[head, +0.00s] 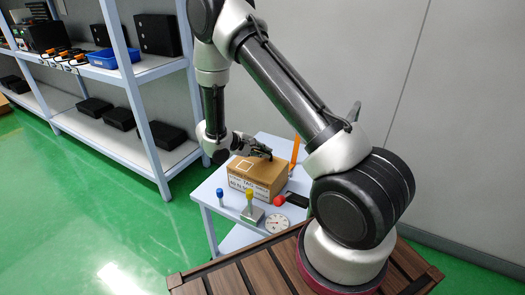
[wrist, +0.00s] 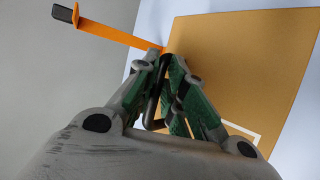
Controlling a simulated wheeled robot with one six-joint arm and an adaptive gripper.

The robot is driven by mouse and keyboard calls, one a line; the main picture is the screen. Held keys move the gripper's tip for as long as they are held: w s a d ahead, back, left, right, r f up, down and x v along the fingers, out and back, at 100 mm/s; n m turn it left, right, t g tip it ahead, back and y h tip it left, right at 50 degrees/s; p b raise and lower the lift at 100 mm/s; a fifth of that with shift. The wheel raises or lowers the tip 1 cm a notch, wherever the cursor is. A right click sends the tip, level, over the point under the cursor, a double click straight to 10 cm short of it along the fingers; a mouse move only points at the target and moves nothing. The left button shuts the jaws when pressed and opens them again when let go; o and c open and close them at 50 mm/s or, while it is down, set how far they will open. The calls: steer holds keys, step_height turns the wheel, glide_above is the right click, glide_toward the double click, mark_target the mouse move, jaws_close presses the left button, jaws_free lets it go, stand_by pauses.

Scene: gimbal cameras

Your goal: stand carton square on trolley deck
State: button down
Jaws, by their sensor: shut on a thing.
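The carton's underside and far faces are hidden.
An orange upright (head: 295,151) stands by the carton's right rear; it also shows in the wrist view (wrist: 115,34). In front are a blue-topped peg (head: 220,193), yellow-topped piece (head: 249,198), red ball (head: 279,201), dial (head: 276,223) and black flat item (head: 297,199). Shelving (head: 150,125) stands left.

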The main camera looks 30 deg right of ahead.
steer(key=c, duration=1.4)
jaws_free()
